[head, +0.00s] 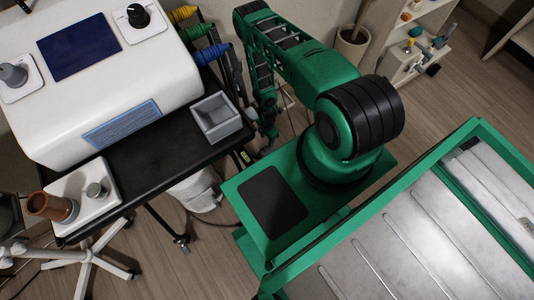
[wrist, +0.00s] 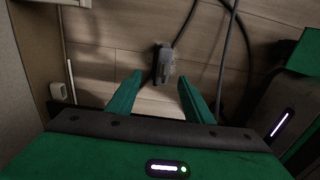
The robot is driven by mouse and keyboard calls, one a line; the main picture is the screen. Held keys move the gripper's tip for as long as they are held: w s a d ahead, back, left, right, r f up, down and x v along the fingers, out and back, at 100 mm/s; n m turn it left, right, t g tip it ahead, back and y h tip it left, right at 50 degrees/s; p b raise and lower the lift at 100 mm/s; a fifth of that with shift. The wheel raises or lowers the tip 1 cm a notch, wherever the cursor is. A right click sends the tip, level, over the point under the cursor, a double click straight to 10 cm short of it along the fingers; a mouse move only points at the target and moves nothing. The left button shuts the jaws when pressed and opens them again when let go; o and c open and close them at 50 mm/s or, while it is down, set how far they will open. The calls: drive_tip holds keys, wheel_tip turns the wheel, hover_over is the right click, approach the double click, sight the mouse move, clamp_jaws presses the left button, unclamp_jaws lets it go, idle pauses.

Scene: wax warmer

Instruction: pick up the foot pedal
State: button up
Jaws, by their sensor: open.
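A small dark grey thing with a cord, which looks like the foot pedal (wrist: 165,62), is on the wooden floor in the wrist view. It shows just beyond and between my fingertips. My gripper (wrist: 160,76) is open, with its two green fingers apart and nothing held. I cannot tell how far the fingertips are from the pedal. In the head view my gripper (head: 268,130) hangs low beside the black cart, and the pedal cannot be made out clearly there.
Dark cables (wrist: 228,45) run over the floor near the pedal. The black cart (head: 165,150) carries a white machine (head: 100,80) and a grey square tray (head: 216,117), close to my arm's left. A white bin (head: 195,190) stands under the cart. A shelf (head: 410,45) stands at the back right.

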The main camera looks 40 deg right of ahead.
sight(267, 148)
drive_tip(key=shift+s+a+f, duration=0.1)
drive_tip(key=shift+s+f, duration=0.05)
drive_tip(key=shift+f, duration=1.8)
drive_tip(key=shift+s+a+f, duration=0.15)
drive_tip(key=shift+f, duration=1.75)
drive_tip(key=shift+s+a+f, duration=0.1)
drive_tip(key=shift+s+f, duration=0.05)
drive_tip(key=shift+f, duration=1.8)
drive_tip(key=shift+c, duration=0.4)
clamp_jaws()
drive_tip(key=shift+r, duration=0.1)
